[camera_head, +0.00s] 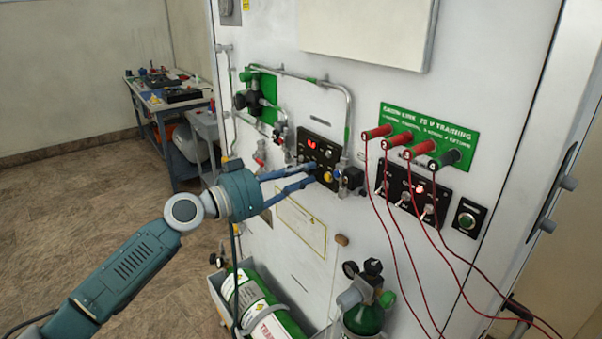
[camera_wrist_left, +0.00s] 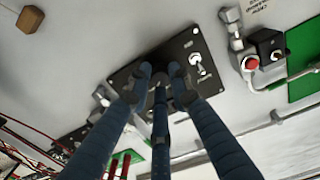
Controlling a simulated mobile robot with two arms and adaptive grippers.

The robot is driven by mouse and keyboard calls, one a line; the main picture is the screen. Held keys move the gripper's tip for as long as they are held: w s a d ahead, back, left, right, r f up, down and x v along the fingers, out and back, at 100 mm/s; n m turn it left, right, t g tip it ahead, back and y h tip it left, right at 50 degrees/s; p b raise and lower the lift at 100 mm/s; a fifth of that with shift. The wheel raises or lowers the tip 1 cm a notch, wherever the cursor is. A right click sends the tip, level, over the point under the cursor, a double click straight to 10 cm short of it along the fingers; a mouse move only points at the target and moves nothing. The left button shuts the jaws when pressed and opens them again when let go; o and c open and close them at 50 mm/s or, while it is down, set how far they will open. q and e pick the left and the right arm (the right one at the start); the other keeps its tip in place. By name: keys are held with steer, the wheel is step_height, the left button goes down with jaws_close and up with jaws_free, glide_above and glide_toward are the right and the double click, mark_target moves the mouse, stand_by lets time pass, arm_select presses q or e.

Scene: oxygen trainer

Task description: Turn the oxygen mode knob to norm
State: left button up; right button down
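A black control panel (camera_head: 333,155) with a red display is mounted on the white wall. A yellow round part (camera_head: 328,177) shows at its lower edge, by the fingertips. My left gripper (camera_head: 314,175) reaches the panel from the left, its fingers apart. In the left wrist view the fingertips (camera_wrist_left: 162,77) are spread at the panel (camera_wrist_left: 180,47), on either side of a dark part that looks like a knob. The fingers mostly hide it, so its setting and any contact cannot be told. A toggle switch (camera_wrist_left: 196,61) sits beside the fingers. My right gripper is not in view.
To the right are a green labelled plate (camera_head: 430,130) with red connectors and hanging red cables, and a switch panel (camera_head: 400,185). Metal pipes (camera_head: 348,110) run above and beside the control panel. A cluttered workbench (camera_head: 165,105) is at the back left.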

arm_select(q)
jaws_close()
